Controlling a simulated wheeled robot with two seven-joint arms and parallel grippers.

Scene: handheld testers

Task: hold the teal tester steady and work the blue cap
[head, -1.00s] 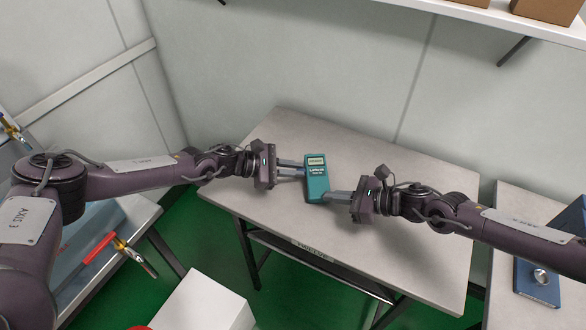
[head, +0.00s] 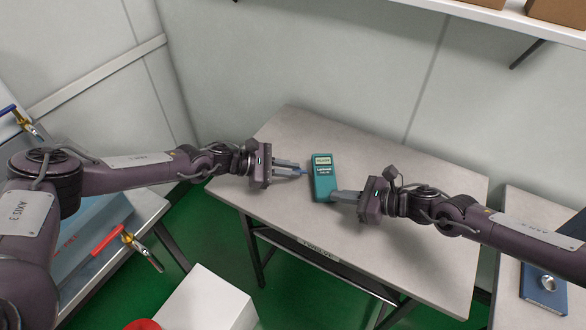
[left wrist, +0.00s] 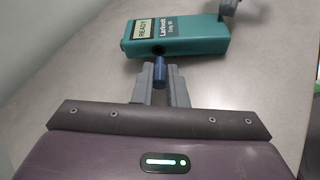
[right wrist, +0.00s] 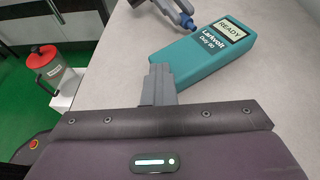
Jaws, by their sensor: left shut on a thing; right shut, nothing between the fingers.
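The teal tester (head: 324,180) lies on the grey table, screen up, reading READY. It also shows in the left wrist view (left wrist: 190,38) and the right wrist view (right wrist: 195,55). My left gripper (head: 304,171) is shut on the blue cap (left wrist: 159,72), left of the tester. The cap is off the tester. A dark round port (left wrist: 130,47) shows in the tester's side, slightly left of the cap in the left wrist view. My right gripper (right wrist: 160,70) is shut and empty, its fingertips at the tester's lower end; I cannot tell whether they touch it.
The grey table (head: 400,240) is clear around the tester. A side bench at right holds a blue device (head: 543,283). A left bench holds valve fittings with a red handle (head: 108,240). A white box (head: 205,300) stands in front; a red-lidded jug (right wrist: 50,68) shows in the right wrist view.

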